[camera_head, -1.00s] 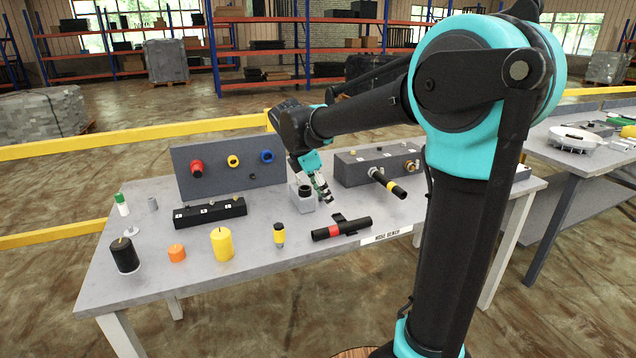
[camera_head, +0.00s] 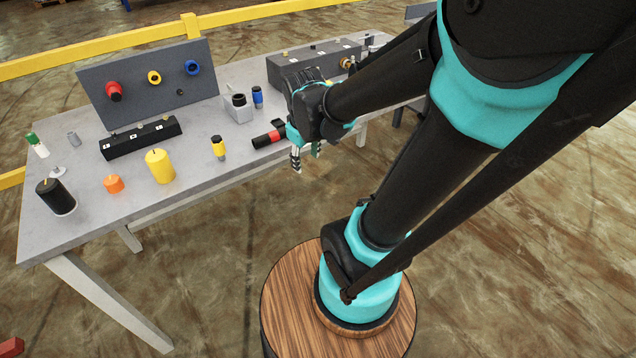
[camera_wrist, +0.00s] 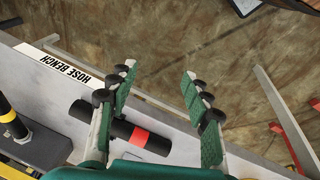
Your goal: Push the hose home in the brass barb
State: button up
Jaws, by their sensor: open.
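A black tube with a red band (camera_head: 262,140) lies on the bench near its front edge. In the wrist view it (camera_wrist: 118,128) lies below and partly behind my left finger. My gripper (camera_head: 306,157) is open and empty, over the front edge of the bench; its spread fingers (camera_wrist: 158,72) show in the wrist view. The brass fitting (camera_head: 347,63) sits on the front of the grey block at the back right, partly behind my arm. Another black tube, with a yellow band (camera_wrist: 12,118), shows at the left of the wrist view, running towards a grey collar.
The grey bench (camera_head: 205,160) holds a dark panel (camera_head: 140,88) with coloured fittings, a low black block (camera_head: 140,140), a grey cup (camera_head: 238,107) and several cylinders at the left. A grey block (camera_head: 290,68) stands behind my gripper. Floor is open before the bench.

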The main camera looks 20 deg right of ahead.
jog(key=s+f+m, duration=0.1)
jog(key=s+m, duration=0.1)
jog(key=s+d+f+m, duration=0.1)
jog(key=s+f+m, duration=0.1)
jog(key=s+f+m+t, duration=0.1)
jog(key=s+f+m, duration=0.1)
jog(key=shift+s+d+f+y, duration=0.15)
jog(key=shift+d+y, duration=0.25)
jog(key=shift+o, duration=0.4)
jog(key=w+a+r+m, duration=0.2)
jog(key=w+r+m, duration=0.1)
jog(key=w+r, duration=0.1)
jog(key=w+a+r+m+g+h, duration=0.1)
jog(key=w+r+m, duration=0.2)
jog(key=w+r, duration=0.2)
jog(key=shift+w+a+g, duration=0.3)
jog(key=shift+w+a, duration=0.1)
jog(key=shift+w, duration=0.2)
jog(key=m+g+h, duration=0.1)
jog(key=m+h, duration=0.2)
jog(key=m, duration=0.5)
send_near(279, 130)
jog(key=shift+m, duration=0.3)
jog(key=x, duration=0.4)
jog(key=shift+d+f, duration=0.15)
jog(key=shift+f, duration=0.05)
jog(key=shift+x, duration=2.65)
jog(key=shift+w, duration=0.1)
jog(key=shift+c, duration=0.5)
grip_shut()
